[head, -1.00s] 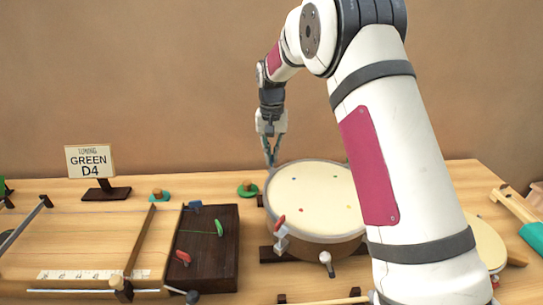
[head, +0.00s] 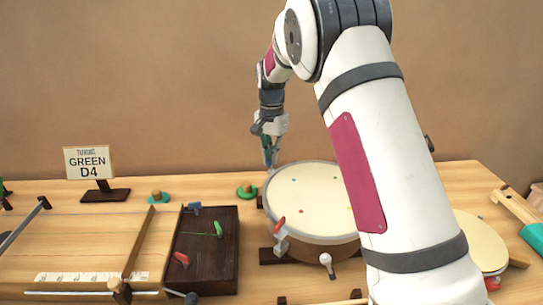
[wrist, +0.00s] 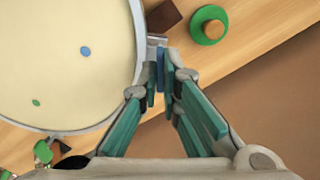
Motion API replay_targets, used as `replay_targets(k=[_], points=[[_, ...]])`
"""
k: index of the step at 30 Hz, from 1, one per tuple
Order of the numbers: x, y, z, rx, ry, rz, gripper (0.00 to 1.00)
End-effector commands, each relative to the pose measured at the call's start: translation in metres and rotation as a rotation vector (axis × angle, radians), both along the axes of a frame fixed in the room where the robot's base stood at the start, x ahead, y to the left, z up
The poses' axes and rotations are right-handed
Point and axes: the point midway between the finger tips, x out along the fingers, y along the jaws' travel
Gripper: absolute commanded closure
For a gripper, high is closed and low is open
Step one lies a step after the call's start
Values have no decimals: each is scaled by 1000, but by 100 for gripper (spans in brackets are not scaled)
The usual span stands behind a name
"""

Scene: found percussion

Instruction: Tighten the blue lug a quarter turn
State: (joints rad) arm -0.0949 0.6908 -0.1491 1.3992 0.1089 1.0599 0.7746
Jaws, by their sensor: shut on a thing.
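The drum (head: 305,182) has a cream skin with small coloured dots and a metal rim. In the wrist view its skin (wrist: 60,60) fills the upper left, with a blue dot (wrist: 85,51) nearest the gripper. The blue lug (wrist: 160,72) stands at the rim. My gripper (wrist: 162,85) is shut on it, with teal fingers on either side. In the head view my gripper (head: 270,163) points down at the drum's far left edge, where the fingers hide the lug.
Around the drum are a red lug (head: 280,223), a white lug (head: 326,260) and a green lug (wrist: 42,152). A green disc with a wooden knob (wrist: 208,25) lies close by. A stringed board (head: 80,240) and "GREEN D4" sign (head: 89,162) are left.

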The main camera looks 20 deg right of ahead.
Motion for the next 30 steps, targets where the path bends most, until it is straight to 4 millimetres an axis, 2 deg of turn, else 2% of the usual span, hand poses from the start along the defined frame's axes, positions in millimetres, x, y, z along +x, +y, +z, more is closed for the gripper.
replay_targets(k=[9, 10, 12, 23, 26, 30], points=[[1, 0, 1, 0, -4, 0, 100], [1, 0, 1, 0, -4, 0, 88], [1, 0, 1, 0, -4, 0, 74], [1, 0, 4, 0, -3, 0, 74], [1, 0, 14, 0, -4, 1, 74], [1, 0, 39, 0, -6, 1, 74]])
